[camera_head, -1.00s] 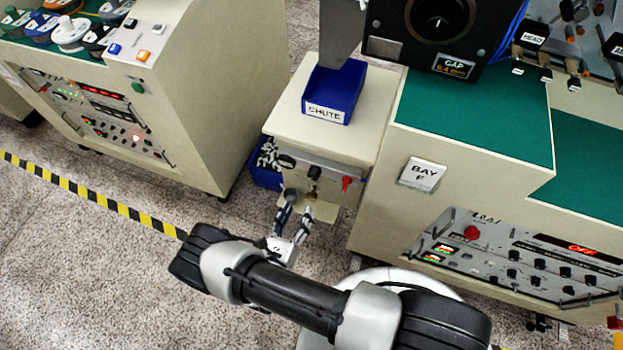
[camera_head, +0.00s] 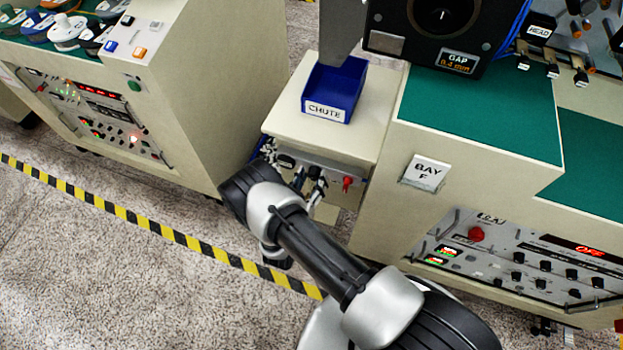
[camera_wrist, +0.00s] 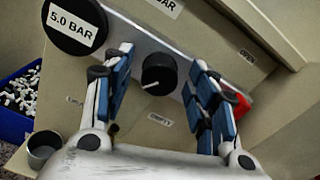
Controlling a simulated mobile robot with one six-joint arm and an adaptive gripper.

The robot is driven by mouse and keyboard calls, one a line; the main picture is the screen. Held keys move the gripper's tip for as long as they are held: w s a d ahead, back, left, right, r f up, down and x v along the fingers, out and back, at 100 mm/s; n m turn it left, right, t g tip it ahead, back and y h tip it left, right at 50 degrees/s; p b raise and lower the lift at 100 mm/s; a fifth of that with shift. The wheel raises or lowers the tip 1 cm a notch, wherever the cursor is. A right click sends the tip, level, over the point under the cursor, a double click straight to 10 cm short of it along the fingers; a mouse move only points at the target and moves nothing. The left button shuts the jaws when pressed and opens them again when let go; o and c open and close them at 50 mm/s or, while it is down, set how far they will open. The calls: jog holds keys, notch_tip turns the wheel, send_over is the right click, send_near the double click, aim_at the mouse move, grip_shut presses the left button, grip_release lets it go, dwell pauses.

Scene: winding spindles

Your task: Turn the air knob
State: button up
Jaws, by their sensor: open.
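The air knob is a small round black knob with a white pointer line (camera_wrist: 158,74) on a pale panel in the wrist view. Its pointer lies nearly level, tilted slightly. My gripper (camera_wrist: 160,64) is open, with one blue-padded finger on each side of the knob in the picture. A gap shows between each finger and the knob; how far the tips reach along it I cannot tell. In the head view, my gripper (camera_head: 309,184) is at the front panel of the chute stand (camera_head: 328,140), partly hidden by my arm.
A black gauge reading 5.0 BAR (camera_wrist: 75,24) sits left of the knob. A red handle (camera_wrist: 238,107) is just behind the right finger. A blue bin of small white parts (camera_wrist: 16,98) is at left. The blue chute tray (camera_head: 334,92) stands on top.

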jog(key=shift+c, duration=0.4)
jog(key=c, duration=1)
jog(key=shift+m, duration=0.3)
jog(key=shift+m, duration=2.6)
jog(key=o, duration=1.1)
